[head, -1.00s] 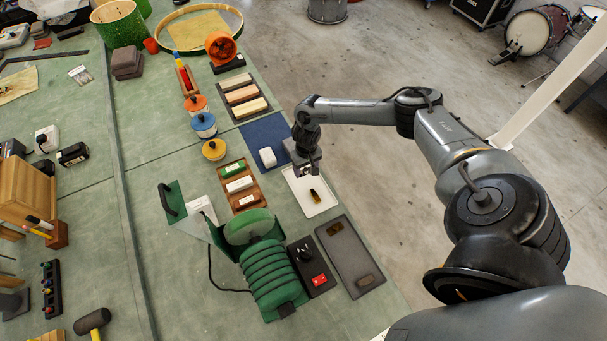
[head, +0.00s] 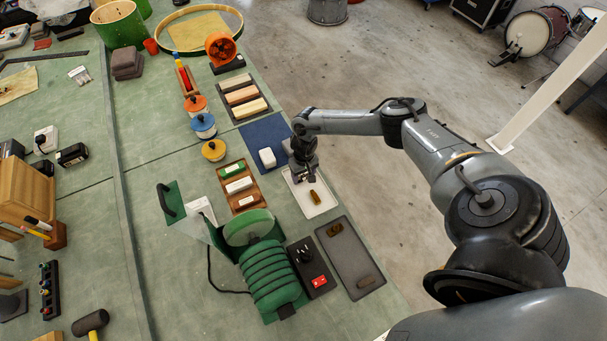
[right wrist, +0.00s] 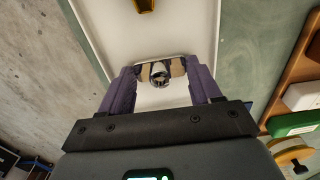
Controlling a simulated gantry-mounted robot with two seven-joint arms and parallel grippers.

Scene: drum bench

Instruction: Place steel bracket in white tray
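The white tray (head: 325,208) lies at the bench's right edge in the head view, and it fills much of the right wrist view (right wrist: 110,30). A brownish piece (head: 315,196) lies in it, also at the top of the wrist view (right wrist: 145,5). My right gripper (head: 303,178) is over the tray's upper left part. In the wrist view its purple fingers (right wrist: 161,75) are at both ends of a small tan and grey metal piece, apparently the steel bracket (right wrist: 160,73). Whether this piece touches the tray is unclear. My left gripper is out of view.
A dark grey tray (head: 350,257) with two brownish pieces is below the white tray. A black box with a red switch (head: 307,268) and a green ribbed machine (head: 272,275) stand to its left.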

